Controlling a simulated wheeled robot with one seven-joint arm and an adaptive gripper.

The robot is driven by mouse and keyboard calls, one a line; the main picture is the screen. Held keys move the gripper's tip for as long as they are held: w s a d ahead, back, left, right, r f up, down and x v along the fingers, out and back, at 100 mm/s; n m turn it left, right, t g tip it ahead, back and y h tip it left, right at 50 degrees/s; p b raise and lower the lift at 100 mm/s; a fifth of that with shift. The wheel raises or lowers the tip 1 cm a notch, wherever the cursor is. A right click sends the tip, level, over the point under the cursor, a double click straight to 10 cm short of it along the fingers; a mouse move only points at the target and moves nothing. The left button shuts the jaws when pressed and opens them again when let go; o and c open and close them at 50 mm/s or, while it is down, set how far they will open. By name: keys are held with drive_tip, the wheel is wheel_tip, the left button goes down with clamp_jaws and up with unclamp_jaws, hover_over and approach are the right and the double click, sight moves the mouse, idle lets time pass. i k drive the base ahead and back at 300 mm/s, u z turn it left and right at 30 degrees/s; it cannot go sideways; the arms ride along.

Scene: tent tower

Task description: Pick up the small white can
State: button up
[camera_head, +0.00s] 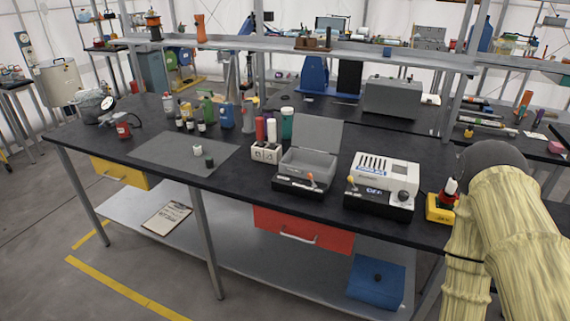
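A small white can (197,150) stands upright on a grey mat (165,147) on the left part of the black workbench (232,178). A small dark green can (209,162) stands just beside it, to the right and nearer the front edge. My arm, pale and yellowish, fills the lower right of the picture, far to the right of the cans. My gripper does not show, so its state is hidden.
Several bottles and jars stand behind the mat, including a blue container (227,115) and a red bottle (260,129). A white holder (266,153), an open grey case (308,165) and a white instrument (384,178) stand to the right. The bench front edge is clear before the mat.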

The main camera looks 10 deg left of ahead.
sight(197, 148)
drive_tip(key=u, duration=0.3)
drive_tip(key=i, duration=0.3)
drive_tip(key=u, duration=0.4)
